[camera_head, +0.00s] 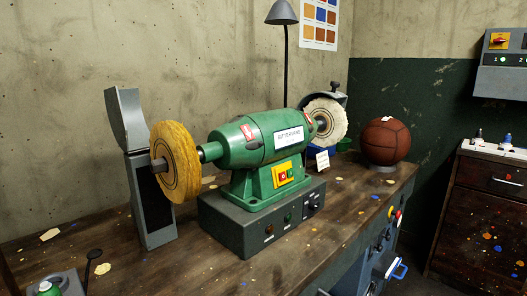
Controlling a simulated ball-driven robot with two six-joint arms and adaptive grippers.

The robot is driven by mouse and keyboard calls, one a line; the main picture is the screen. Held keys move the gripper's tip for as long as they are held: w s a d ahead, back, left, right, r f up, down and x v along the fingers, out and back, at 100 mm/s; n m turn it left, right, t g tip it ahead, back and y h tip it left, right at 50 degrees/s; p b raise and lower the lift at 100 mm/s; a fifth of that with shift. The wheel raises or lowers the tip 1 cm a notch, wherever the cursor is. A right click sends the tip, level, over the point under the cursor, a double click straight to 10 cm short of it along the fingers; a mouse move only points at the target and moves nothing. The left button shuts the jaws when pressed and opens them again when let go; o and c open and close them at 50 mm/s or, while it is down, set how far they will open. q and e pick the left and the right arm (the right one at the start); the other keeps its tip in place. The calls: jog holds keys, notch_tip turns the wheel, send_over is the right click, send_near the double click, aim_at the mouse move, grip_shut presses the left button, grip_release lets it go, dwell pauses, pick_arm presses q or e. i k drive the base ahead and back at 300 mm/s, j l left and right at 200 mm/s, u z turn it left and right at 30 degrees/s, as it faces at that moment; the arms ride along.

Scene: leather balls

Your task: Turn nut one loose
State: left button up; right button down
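A green bench polishing machine (262,143) stands on a grey control box (263,217) on the workbench. A yellow buffing wheel (176,162) sits on its left shaft, with a grey nut-like hub end (158,165) at the wheel's outer face. A white buffing wheel (325,122) sits on the right shaft; its outer end is not clear to see. No label tells which nut is number one. Neither of my grippers shows in this view.
A grey upright guard (148,190) stands close left of the yellow wheel. A brown leather ball (386,141) rests at the bench's right end. A lamp (283,14) stands behind. The workbench (190,262) has free room in front, with scattered scraps.

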aim_at(159, 166)
jog(key=i+l+u, duration=0.15)
jog(key=l, duration=0.3)
jog(key=i+l+u, duration=0.15)
jog(key=l, duration=0.3)
jog(key=l+u, duration=0.15)
jog(key=l, duration=0.35)
jog(key=i, duration=0.05)
